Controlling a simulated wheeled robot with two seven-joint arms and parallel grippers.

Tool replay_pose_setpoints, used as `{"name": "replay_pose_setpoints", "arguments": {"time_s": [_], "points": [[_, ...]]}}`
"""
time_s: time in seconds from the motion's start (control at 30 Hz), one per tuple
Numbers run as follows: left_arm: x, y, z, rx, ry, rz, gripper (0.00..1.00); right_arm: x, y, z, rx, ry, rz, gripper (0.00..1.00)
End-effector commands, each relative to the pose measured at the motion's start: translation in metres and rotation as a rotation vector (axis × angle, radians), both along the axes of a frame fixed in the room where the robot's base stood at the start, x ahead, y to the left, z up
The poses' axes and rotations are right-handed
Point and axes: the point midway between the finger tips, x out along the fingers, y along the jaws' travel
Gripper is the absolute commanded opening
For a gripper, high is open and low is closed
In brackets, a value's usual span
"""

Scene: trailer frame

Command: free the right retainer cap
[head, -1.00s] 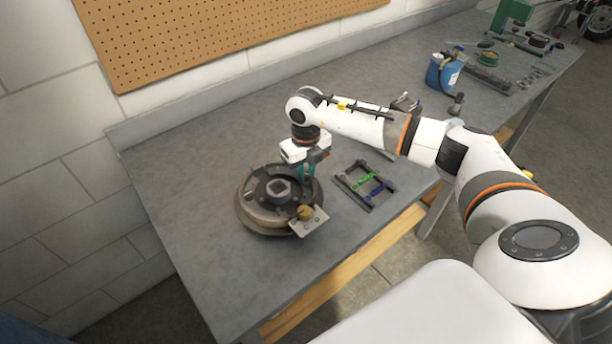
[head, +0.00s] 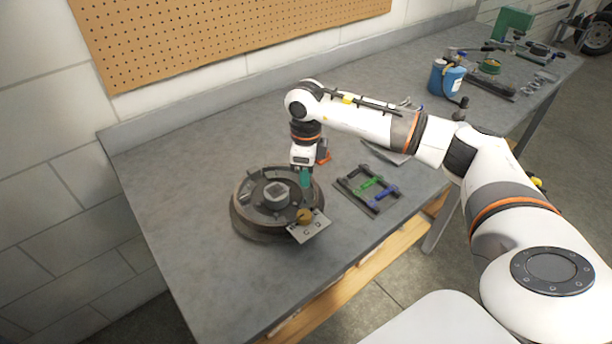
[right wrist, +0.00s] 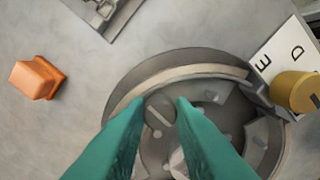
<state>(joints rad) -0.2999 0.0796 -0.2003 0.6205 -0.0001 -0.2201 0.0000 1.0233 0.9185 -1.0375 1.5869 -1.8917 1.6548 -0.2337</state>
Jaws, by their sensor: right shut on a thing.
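My right gripper (head: 306,184) points down over the assembly's right side. In the right wrist view, its teal fingers (right wrist: 164,102) are closed on the sides of a small round slotted cap (right wrist: 158,115), which I take as the right retainer cap. The cap sits at the assembly's face; whether it is loose cannot be told. The fingers hide part of the assembly. My left gripper is not in view.
A brass knob (head: 304,216) and a lettered plate (head: 312,231) sit at the assembly's front right edge. An orange block (right wrist: 36,78) lies on the bench. A dark frame (head: 352,196) with green and blue parts stands to the right. The left bench is clear.

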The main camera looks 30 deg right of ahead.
Motion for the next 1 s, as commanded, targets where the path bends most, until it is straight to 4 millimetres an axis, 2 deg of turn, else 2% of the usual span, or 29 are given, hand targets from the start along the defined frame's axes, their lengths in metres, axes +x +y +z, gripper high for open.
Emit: {"name": "replay_pose_setpoints", "arguments": {"time_s": [0.67,0.7,0.8,0.83,1.0], "points": [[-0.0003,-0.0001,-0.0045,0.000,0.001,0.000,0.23,0.0018,-0.0003,0.0028,0.002,-0.008,0.063,0.00],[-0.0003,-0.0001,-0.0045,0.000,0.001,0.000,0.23,0.0018,-0.0003,0.0028,0.002,-0.008,0.062,0.25],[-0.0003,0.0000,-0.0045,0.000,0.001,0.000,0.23,0.0016,-0.0003,0.0024,0.001,-0.006,0.062,0.41],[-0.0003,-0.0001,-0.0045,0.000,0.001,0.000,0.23,0.0014,-0.0003,0.0022,0.001,-0.006,0.062,0.43],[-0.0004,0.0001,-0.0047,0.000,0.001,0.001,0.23,0.0009,-0.0001,0.0012,0.001,-0.004,0.063,0.43]]}}
